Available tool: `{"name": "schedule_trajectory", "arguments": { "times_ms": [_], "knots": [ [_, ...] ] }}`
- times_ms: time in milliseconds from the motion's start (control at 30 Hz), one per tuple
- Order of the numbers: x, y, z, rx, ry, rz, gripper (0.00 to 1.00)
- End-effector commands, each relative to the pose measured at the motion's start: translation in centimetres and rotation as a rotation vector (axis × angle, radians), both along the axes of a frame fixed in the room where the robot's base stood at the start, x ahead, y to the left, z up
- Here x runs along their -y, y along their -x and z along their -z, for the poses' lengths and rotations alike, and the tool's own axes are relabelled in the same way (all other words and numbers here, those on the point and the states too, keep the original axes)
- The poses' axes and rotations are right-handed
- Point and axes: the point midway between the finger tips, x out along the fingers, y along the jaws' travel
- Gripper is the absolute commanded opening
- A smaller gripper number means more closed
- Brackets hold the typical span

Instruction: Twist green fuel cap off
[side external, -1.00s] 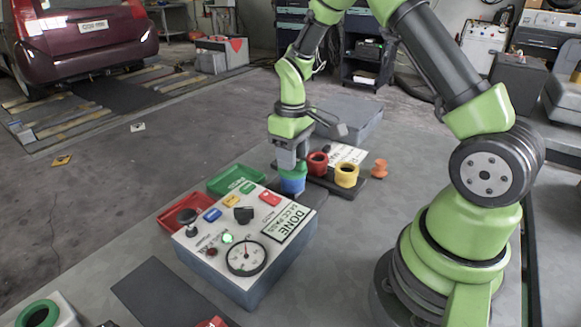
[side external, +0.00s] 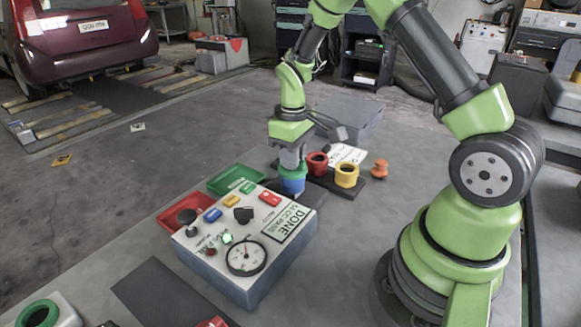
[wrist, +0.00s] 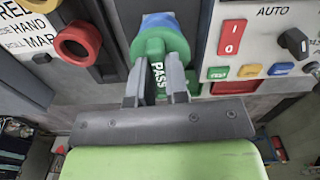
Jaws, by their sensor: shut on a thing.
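My gripper (wrist: 160,88) points down over a round piece beside the control box. In the wrist view a rounded green cap (wrist: 160,44) shows at and just beyond the fingertips, with a blue part (wrist: 162,20) behind it. The fingers are closed in on the green piece. In the side view the blue round body (side external: 293,184) stands upright under my gripper (side external: 292,168), and the fingertips hide its top. Whether the cap has turned or lifted cannot be told.
A control box (side external: 245,245) with buttons and a dial stands close on the left. Red (side external: 317,163) and yellow (side external: 346,175) rings stand close on the right, with an orange peg (side external: 379,168) beyond. Green (side external: 234,179) and red (side external: 184,209) trays lie behind the box.

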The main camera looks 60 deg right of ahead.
Motion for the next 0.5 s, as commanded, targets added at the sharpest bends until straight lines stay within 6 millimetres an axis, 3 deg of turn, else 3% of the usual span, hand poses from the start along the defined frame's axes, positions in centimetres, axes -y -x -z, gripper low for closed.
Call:
{"name": "schedule_trajectory", "arguments": {
  "times_ms": [167, 500],
  "knots": [
    [0.01, -0.01, 0.01, 0.000, 0.000, -0.201, 0.00],
    [0.01, 0.00, 0.12, 0.000, 0.000, -0.797, 0.00]
  ]
}}
